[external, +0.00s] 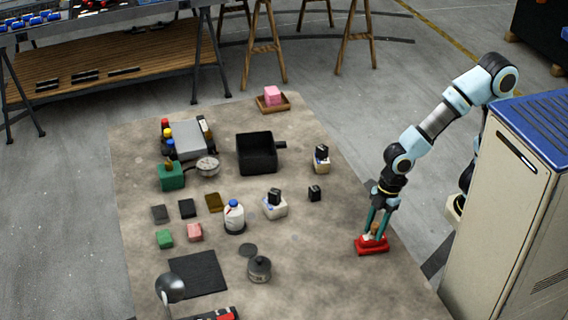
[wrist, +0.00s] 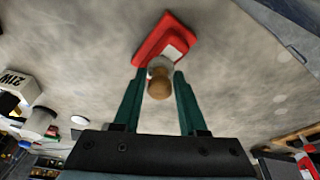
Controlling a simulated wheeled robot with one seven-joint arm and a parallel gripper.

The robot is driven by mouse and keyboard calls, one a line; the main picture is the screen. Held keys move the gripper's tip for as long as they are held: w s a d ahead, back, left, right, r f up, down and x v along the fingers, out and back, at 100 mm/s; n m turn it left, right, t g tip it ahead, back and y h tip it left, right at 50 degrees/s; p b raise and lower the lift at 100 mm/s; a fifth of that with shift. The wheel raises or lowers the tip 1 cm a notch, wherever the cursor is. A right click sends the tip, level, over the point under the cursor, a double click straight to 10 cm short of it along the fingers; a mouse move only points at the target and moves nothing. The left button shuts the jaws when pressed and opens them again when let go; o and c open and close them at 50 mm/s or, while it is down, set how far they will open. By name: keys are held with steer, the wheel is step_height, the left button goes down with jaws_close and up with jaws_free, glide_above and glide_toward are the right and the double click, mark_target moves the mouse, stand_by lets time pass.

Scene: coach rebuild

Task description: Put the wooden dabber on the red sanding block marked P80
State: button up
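The red sanding block (external: 371,246) lies on the floor mat below my gripper. In the wrist view the red block (wrist: 163,36) shows a pale label, too small to read. The wooden dabber (wrist: 159,86), with a brown knob and a whitish lower part, is upright between my gripper's teal fingers (wrist: 161,78). It overlaps the block's near end in the wrist view. In the external view the dabber (external: 375,236) appears on or just above the block; contact is unclear. My gripper (external: 378,226) points down around it. The fingers are close to the dabber's sides; whether they press it cannot be seen.
Left of my gripper on the mat are a small black block (external: 315,193), a white bottle (external: 234,218) and a lidded grey pot (external: 259,269). A black bin (external: 257,153) stands farther back. A cream cabinet (external: 495,205) is at the right. The mat around the block is clear.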

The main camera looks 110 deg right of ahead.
steer(key=o, duration=0.4)
steer(key=shift+r, duration=0.1)
steer(key=shift+r+p, duration=0.25)
steer(key=shift+p, duration=0.05)
steer(key=v, duration=1.1)
steer(key=shift+s+r, duration=0.1)
steer(key=shift+r, duration=0.25)
steer(key=shift+d+r, duration=0.1)
